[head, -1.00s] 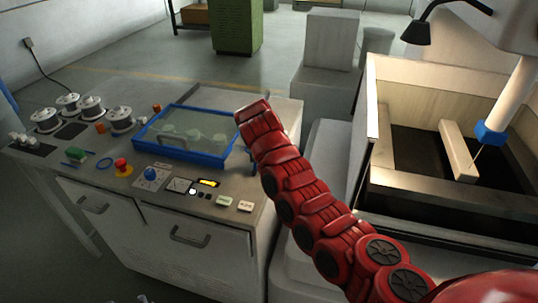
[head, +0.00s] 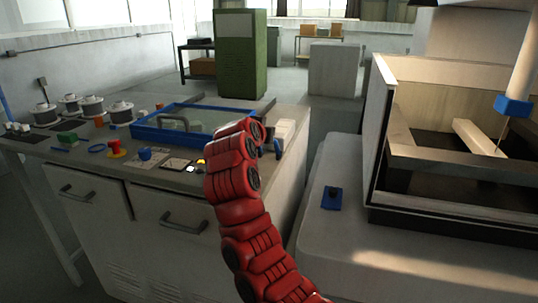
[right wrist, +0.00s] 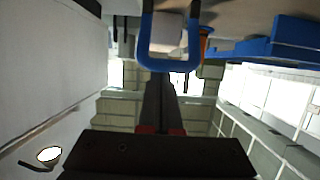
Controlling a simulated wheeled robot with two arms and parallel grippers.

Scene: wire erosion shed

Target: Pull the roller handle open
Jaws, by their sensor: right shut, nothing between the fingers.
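A blue U-shaped handle (right wrist: 147,55) frames a pale roller-like block (right wrist: 167,33) at the top of the right wrist view; I take it for the roller handle. A blue piece, likely the same handle, shows at the bench's right edge (head: 277,148) in the head view, partly hidden by my red right arm. My right gripper (right wrist: 161,84) is shut and empty, its dark fingers pointing toward the handle's lower bar. I cannot tell whether they touch it. In the head view the gripper is hidden behind my arm. My left gripper is out of view.
The bench (head: 110,160) holds a blue-framed tray (head: 150,137), several wire spools, a red button (head: 114,147) and small controls. Two drawers with grey handles face me. A machine tank (head: 440,210) stands at right, with a small blue-and-black item (head: 331,198) on its pale base.

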